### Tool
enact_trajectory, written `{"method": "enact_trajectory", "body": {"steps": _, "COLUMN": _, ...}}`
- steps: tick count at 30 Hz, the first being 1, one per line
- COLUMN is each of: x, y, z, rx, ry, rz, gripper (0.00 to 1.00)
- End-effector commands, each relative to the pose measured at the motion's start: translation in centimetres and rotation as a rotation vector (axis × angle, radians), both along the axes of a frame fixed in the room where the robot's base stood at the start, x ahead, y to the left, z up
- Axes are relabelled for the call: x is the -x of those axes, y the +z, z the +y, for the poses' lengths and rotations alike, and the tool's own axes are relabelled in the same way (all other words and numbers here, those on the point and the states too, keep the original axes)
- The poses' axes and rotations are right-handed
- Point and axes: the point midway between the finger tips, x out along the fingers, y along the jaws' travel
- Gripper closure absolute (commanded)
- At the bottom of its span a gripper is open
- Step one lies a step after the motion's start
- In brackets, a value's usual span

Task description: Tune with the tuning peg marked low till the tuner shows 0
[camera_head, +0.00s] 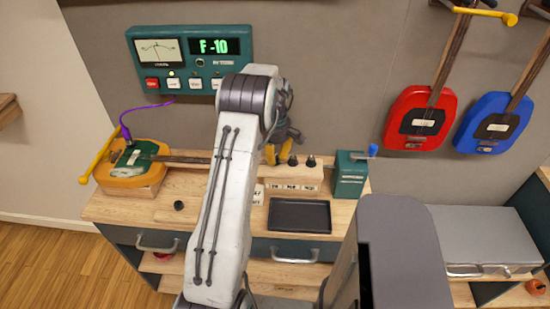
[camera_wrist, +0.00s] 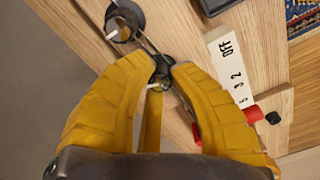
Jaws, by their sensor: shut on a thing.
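The tuner (camera_head: 190,60) on the back wall reads "F -10" in green, beside a needle dial. A yellow and green stringed instrument (camera_head: 128,172) lies at the left of the bench, its neck running right behind my arm. My gripper (camera_head: 278,153) is at the neck's right end, near a dark peg (camera_head: 311,161). In the wrist view, its yellow fingers are shut on a small dark tuning peg (camera_wrist: 160,69). The fingers hide much of it, and I cannot read its marking. Another dark peg (camera_wrist: 122,22) with a white pointer stands apart, beyond the fingertips.
A white strip (camera_wrist: 229,65) with "OFF" and numbers lies right of the fingers. A black tray (camera_head: 299,215) lies on the bench. A teal box (camera_head: 349,175) with a crank stands at right. Red (camera_head: 420,118) and blue (camera_head: 487,122) instruments hang on the wall.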

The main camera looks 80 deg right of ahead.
Motion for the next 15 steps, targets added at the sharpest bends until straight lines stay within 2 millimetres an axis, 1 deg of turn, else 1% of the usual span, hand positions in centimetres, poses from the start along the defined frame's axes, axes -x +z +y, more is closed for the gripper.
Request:
{"method": "enact_trajectory", "body": {"steps": 1, "x": 0.01, "y": -0.31, "z": 0.09, "rx": -0.004, "ry": -0.038, "rz": 0.0, "gripper": 1.0}}
{"method": "enact_trajectory", "body": {"steps": 6, "x": 0.01, "y": -0.27, "z": 0.1, "rx": -0.004, "ry": -0.167, "rz": 0.0, "gripper": 1.0}}
{"method": "enact_trajectory", "body": {"steps": 15, "x": 0.0, "y": -0.24, "z": 0.14, "rx": -0.005, "ry": -0.332, "rz": 0.0, "gripper": 1.0}}
